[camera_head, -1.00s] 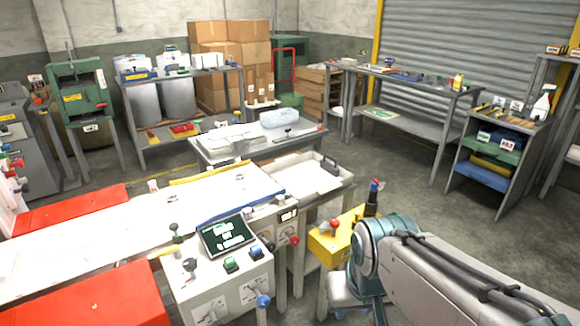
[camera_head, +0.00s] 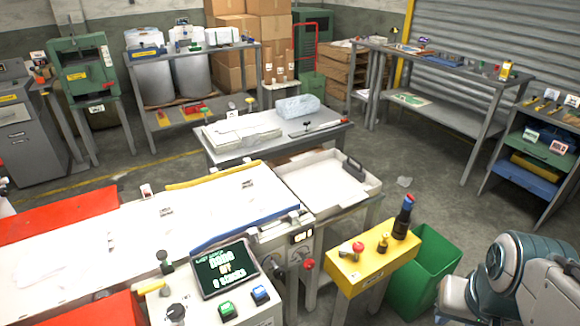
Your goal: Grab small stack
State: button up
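A low white stack of flat sheets (camera_head: 240,133) lies on the left part of a grey table (camera_head: 222,155) in the middle of the view. I cannot tell whether it is the small stack. A pale, clear-looking bundle (camera_head: 298,106) lies at the back right of the same table. A shallow white tray (camera_head: 290,192) in front of that table looks bare, with a dark handle-like piece at its right end. My gripper is outside the picture; only part of my arm shows at the lower right, well apart from the table.
A long white machine bed (camera_head: 130,235) with red side panels fills the lower left. A control box with a screen (camera_head: 224,268) stands in front. A yellow box (camera_head: 372,262) with knobs and a green bin (camera_head: 430,270) are at the lower right. Open floor (camera_head: 415,160) lies right of the grey table.

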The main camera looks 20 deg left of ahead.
aim_at(260, 187)
jog(key=u, duration=0.2)
jog(key=i, duration=0.65)
jog(key=u, duration=0.9)
jog(key=i, duration=0.5)
jog(key=u, duration=0.6)
